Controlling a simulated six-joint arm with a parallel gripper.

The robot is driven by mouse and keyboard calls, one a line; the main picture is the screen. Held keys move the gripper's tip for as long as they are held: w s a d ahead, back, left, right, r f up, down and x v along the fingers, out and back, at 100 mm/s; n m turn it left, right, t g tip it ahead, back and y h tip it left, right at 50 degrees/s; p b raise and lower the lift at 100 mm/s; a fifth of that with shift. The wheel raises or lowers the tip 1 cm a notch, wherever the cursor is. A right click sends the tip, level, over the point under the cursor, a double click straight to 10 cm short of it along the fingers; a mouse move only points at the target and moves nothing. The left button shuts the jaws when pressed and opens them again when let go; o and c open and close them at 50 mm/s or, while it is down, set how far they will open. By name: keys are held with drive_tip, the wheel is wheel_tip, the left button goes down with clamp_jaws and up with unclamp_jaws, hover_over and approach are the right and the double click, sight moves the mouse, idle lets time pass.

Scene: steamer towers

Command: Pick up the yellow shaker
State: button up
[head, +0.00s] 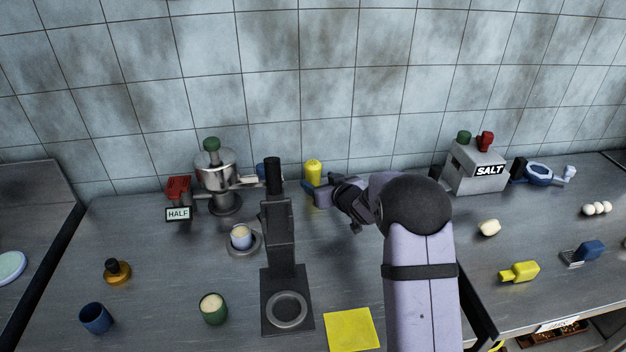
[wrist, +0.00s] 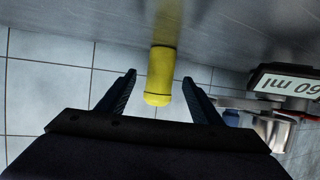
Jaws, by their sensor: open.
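The yellow shaker (head: 313,171) stands upright at the back of the counter, near the tiled wall, in the head view. My gripper (head: 315,189) is at the shaker's near side, with its fingers pointing toward it. In the wrist view the yellow shaker (wrist: 160,77) shows between the two open fingers of my gripper (wrist: 158,84), with a gap on each side. Its lower part is partly hidden by my gripper in the head view.
A dark stand (head: 280,255) is left of my gripper. A steel pot with a green knob (head: 214,172), a red block (head: 178,187) and a cup (head: 241,237) are further left. A SALT box (head: 470,165) stands right. A yellow sheet (head: 352,329) lies in front.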

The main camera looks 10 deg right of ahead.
sight(316, 180)
drive_tip(key=shift+p+x, duration=0.8)
drive_tip(key=shift+x, duration=2)
drive_tip(key=shift+f, duration=0.1)
drive_tip(key=c, duration=1.4)
